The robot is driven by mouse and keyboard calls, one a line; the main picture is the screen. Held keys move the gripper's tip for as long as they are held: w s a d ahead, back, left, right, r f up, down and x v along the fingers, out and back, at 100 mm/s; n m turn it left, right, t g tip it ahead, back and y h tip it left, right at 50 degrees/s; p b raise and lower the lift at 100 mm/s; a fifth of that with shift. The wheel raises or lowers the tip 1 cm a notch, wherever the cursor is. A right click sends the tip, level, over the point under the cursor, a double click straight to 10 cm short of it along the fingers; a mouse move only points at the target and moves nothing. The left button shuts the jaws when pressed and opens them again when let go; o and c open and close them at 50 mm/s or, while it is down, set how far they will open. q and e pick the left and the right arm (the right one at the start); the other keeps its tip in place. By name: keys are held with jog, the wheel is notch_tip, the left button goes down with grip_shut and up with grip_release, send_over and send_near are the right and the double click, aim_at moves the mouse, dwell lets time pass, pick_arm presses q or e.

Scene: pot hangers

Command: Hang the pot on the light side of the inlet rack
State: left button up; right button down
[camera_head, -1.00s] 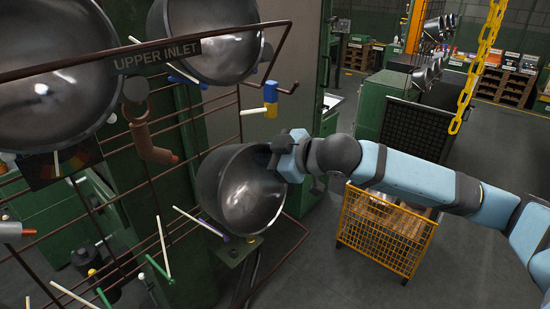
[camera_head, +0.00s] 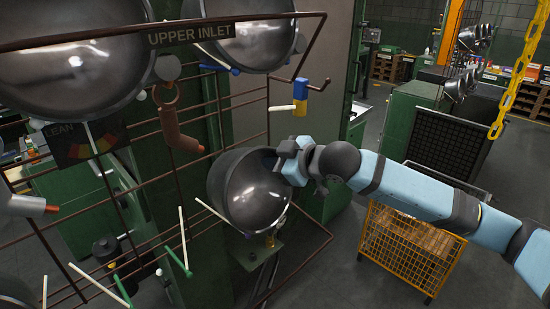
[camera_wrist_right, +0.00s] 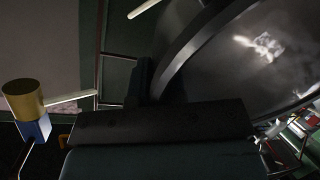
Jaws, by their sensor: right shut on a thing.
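The dark metal pot (camera_head: 245,190) hangs from my right gripper (camera_head: 283,160), which is shut on its right rim. It is held in front of the lower right part of the inlet rack (camera_head: 130,183), a brown wire frame with an UPPER INLET sign (camera_head: 192,34). In the right wrist view the pot (camera_wrist_right: 260,50) fills the upper right, with its rim at the dark fingers. Pale pegs (camera_head: 184,236) stick out left of the pot. Whether the pot touches any peg is unclear. My left gripper is not seen.
Two large pots (camera_head: 75,75) (camera_head: 245,40) hang higher on the rack. A yellow-and-blue hook (camera_head: 300,98) projects above right of the held pot, and a brown hook (camera_head: 180,125) above left. A yellow cage cart (camera_head: 408,250) stands below my right arm. A yellow chain (camera_head: 515,70) hangs at right.

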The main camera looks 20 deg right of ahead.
dwell(0.3)
jog(key=shift+f, duration=0.15)
jog(key=c, duration=1.1)
grip_release()
jog(key=shift+s, duration=0.1)
jog(key=shift+f, duration=0.15)
